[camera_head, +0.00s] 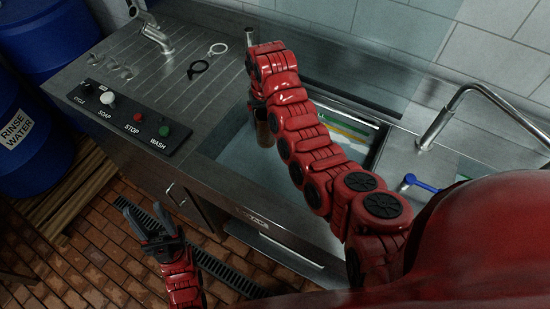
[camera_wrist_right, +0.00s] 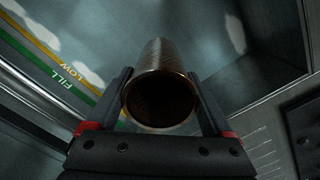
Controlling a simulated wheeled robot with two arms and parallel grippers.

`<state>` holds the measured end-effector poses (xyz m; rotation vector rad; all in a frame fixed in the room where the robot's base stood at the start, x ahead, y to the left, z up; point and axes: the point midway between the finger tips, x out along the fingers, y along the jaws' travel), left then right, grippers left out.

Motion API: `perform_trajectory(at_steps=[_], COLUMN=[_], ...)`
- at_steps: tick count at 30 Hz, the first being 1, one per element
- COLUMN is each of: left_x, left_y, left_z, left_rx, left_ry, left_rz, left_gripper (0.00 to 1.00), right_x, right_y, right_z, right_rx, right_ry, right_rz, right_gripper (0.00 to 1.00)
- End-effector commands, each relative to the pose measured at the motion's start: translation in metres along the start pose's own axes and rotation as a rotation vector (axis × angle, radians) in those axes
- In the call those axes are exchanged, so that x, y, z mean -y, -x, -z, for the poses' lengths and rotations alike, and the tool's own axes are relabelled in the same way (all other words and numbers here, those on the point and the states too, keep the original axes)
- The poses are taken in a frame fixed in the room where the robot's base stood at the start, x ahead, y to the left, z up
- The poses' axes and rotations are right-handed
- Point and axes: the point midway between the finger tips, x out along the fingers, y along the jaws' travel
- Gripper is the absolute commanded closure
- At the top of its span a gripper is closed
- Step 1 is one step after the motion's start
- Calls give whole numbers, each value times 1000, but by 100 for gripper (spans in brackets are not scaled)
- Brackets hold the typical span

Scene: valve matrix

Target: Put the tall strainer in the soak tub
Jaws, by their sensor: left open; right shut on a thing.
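The tall strainer (camera_wrist_right: 160,98) is a brown, open-topped metal cylinder. In the right wrist view it stands between the two fingers of my right gripper (camera_wrist_right: 162,112), which is shut on it. In the head view the strainer (camera_head: 264,132) shows partly below my right gripper (camera_head: 257,103), the rest hidden by my arm. It is over or in the soak tub (camera_head: 232,138), a sunken basin with water in it; I cannot tell whether it touches the bottom. My left gripper (camera_head: 150,228) is open and empty, low in front of the counter.
A control panel (camera_head: 128,116) with knobs and buttons lies left of the tub. Two rings (camera_head: 197,69) and a tap (camera_head: 150,30) are on the drainboard behind it. A faucet (camera_head: 470,100) and a blue-handled item (camera_head: 420,184) are at the right. Blue barrels (camera_head: 25,140) stand far left.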

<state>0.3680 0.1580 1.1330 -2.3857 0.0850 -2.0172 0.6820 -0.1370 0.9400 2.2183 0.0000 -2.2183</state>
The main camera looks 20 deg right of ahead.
Motion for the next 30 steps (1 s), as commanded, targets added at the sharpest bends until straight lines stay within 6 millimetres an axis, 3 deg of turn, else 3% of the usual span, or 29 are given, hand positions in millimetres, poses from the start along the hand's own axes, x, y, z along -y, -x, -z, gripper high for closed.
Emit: perform_trajectory(at_steps=[8, 14, 18, 30], left_x=[0, -1, 0, 1], left_y=[-4, 10, -7, -16], left_z=[1, -2, 1, 3], left_rx=[0, 0, 0, 0], left_ry=[0, 0, 0, 0], left_rz=[0, 0, 0, 0], left_gripper=[50, 50, 50, 50], right_x=[-7, -7, -8, -8], right_y=[-31, -59, -78, -115], right_z=[-19, -21, -23, -20], right_rx=[-1, 0, 8, 2], right_ry=[-7, -6, -7, -7], right_rz=[0, 0, 1, 0], right_gripper=[84, 84, 84, 84])
